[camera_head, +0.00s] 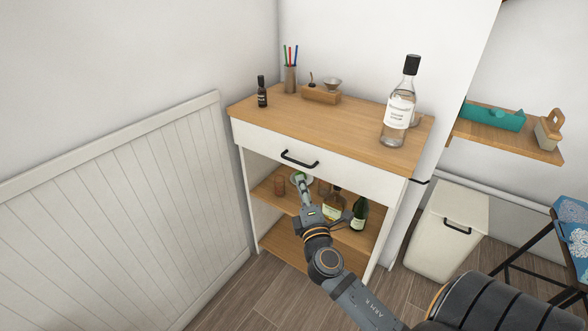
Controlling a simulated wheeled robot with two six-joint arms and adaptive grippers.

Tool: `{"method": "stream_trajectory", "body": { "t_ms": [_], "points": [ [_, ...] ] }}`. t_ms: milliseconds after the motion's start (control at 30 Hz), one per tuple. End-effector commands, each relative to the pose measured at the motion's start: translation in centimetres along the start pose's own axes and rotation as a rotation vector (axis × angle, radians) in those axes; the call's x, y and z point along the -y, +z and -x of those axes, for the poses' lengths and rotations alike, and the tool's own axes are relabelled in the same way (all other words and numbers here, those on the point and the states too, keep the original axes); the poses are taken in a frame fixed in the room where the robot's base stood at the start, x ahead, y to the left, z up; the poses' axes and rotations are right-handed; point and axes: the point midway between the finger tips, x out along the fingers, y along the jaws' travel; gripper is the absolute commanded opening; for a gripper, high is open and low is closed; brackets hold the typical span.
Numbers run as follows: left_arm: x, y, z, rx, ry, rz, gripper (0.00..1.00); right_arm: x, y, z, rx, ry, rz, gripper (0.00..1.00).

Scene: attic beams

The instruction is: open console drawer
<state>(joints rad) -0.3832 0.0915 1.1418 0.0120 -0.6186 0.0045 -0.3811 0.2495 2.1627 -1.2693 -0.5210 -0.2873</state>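The console (345,118) has a wooden top and white sides and stands against the wall. Its white drawer front (345,168) sits under the top and looks flush with the frame, so the drawer appears closed. A dark bar handle (299,160) is near the middle of the drawer front. My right gripper (301,179) shows just below the handle in the picture, in front of the open shelf area. It does not visibly hold the handle. Its fingertips are small and blend with greenish things behind, so its opening is unclear. My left gripper is out of view.
A large clear bottle (398,108), a small dark bottle (262,92), a pencil cup (290,78) and a wooden box (320,94) stand on top. Bottles, including a green one (359,214), stand on the shelf. A white bin (448,232) is at right.

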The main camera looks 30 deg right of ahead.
Motion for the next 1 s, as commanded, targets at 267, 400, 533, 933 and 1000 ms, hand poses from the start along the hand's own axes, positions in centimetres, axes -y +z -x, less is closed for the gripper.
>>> {"method": "stream_trajectory", "body": {
  "t_ms": [267, 400, 533, 933, 1000],
  "points": [
    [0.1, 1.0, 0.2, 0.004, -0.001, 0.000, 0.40, -0.3, 0.0, -3.5, 0.000, 0.000, -0.001, 0.20],
    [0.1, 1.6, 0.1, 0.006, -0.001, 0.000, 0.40, -0.2, 0.0, -6.6, 0.001, -0.002, -0.004, 0.20],
    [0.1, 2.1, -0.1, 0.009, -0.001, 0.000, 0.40, -0.1, 0.0, -8.9, 0.000, -0.002, -0.003, 0.20],
    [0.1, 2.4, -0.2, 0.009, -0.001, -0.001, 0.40, 0.1, 0.0, -10.5, -0.002, -0.005, -0.003, 0.20],
    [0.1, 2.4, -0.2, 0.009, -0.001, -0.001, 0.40, 0.1, 0.0, -10.5, -0.002, -0.005, -0.003, 0.17]
  ]
}}
